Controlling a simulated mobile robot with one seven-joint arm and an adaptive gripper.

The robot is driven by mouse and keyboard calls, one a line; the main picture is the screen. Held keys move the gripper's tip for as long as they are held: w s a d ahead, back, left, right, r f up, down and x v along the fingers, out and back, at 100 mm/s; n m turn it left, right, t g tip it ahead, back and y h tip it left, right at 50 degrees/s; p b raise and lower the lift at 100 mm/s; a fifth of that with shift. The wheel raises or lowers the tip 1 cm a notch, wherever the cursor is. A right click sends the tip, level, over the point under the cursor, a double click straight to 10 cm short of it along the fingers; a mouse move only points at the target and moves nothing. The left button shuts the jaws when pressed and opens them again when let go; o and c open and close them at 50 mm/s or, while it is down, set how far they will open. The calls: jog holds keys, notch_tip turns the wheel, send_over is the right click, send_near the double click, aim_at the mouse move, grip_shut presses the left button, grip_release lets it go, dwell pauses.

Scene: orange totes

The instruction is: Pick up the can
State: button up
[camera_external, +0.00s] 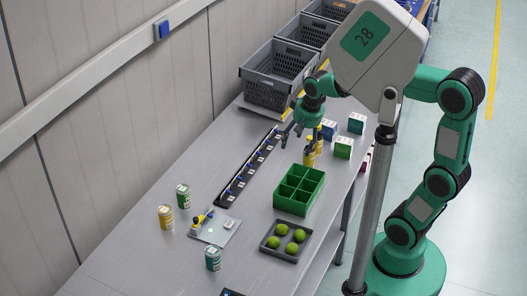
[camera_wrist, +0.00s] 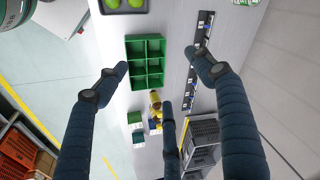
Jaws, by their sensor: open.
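Three cans stand upright on the grey table in the external view: a green can (camera_external: 183,196), a yellow can (camera_external: 166,217) and a teal can (camera_external: 213,258). My gripper (camera_external: 302,135) is far from them, over the table's back part near yellow bottles (camera_external: 309,155). In the wrist view, my gripper (camera_wrist: 158,72) has its three dark fingers spread open with nothing between them.
A green divided box (camera_external: 299,190), a grey tray (camera_external: 268,246) with limes and a small board (camera_external: 215,232) stand on the table (camera_external: 130,265). A black strip (camera_external: 237,182) runs along it. Small boxes (camera_external: 343,148) and grey crates (camera_external: 262,92) stand farther back.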

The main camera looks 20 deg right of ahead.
jog(key=a+f+g, duration=0.1)
jog(key=a+f, duration=0.4)
jog(key=a, duration=0.6)
jog(key=g+h+p, duration=0.2)
jog(key=p, duration=0.1)
send_over(212, 250)
notch_tip(212, 250, down, 19)
jog(key=shift+d, duration=0.1)
jog(key=shift+s, duration=0.1)
jog(key=shift+f, duration=0.15)
jog(key=shift+f+b, duration=0.55)
jog(key=shift+f, duration=3.65)
jog(key=shift+f, duration=2.6)
